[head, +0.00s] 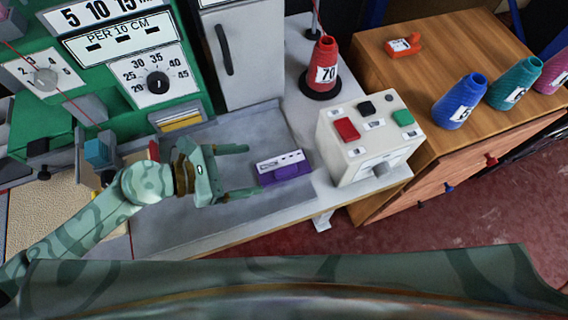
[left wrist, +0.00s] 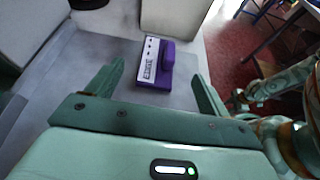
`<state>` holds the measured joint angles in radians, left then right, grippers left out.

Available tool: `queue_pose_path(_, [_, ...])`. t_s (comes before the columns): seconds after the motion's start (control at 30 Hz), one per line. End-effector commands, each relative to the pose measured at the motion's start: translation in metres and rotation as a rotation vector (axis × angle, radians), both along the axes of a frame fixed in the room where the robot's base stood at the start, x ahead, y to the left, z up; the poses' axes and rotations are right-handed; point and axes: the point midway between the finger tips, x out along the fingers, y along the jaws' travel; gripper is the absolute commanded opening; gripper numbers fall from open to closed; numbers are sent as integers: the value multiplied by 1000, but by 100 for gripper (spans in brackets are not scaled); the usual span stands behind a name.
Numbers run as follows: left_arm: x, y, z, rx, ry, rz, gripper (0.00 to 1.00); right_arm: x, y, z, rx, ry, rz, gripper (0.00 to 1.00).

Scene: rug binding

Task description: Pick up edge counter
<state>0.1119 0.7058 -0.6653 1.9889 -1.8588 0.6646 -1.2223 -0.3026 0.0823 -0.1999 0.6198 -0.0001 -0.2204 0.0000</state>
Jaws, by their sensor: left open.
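The edge counter looks to be the small purple and white device (head: 283,169) lying on the grey table tray, left of the white control box. My left gripper (head: 243,170) is open, its two fingers pointing right at the device and just short of it. In the left wrist view the device (left wrist: 155,62) lies ahead of and between the open fingers (left wrist: 155,82), apart from both, with its white numbered face on the left and a purple block on its right.
A white control box (head: 350,155) with coloured buttons stands close right of the device. A red thread cone (head: 325,68) stands behind. A green machine (head: 120,60) with dials is at the left. A wooden cabinet (head: 450,90) carries more cones. The grey tray (head: 225,225) is clear in front.

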Motion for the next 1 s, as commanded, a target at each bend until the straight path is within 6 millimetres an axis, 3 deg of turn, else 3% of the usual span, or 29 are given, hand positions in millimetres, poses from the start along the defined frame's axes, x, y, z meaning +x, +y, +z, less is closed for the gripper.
queue_pose_path(0.13, [10, -29, -14, -3, 3, 2, 80, -2, -1, -3, -1, 4, 0, 36])
queue_pose_path(0.37, [16, -47, -22, -1, 3, 3, 80, -2, -1, -6, -1, 5, 0, 36])
queue_pose_path(0.63, [28, -85, -39, -3, 5, 2, 80, -4, 1, -14, 2, 11, -1, 36])
queue_pose_path(0.93, [31, -92, -41, 0, 3, 3, 80, -3, 4, -14, 5, 10, -2, 36])
queue_pose_path(0.97, [31, -92, -41, 0, 3, 3, 77, -3, 4, -14, 5, 9, -2, 36])
queue_pose_path(1.0, [31, -92, -41, 0, 3, 3, 66, -3, 4, -14, 5, 9, -2, 36])
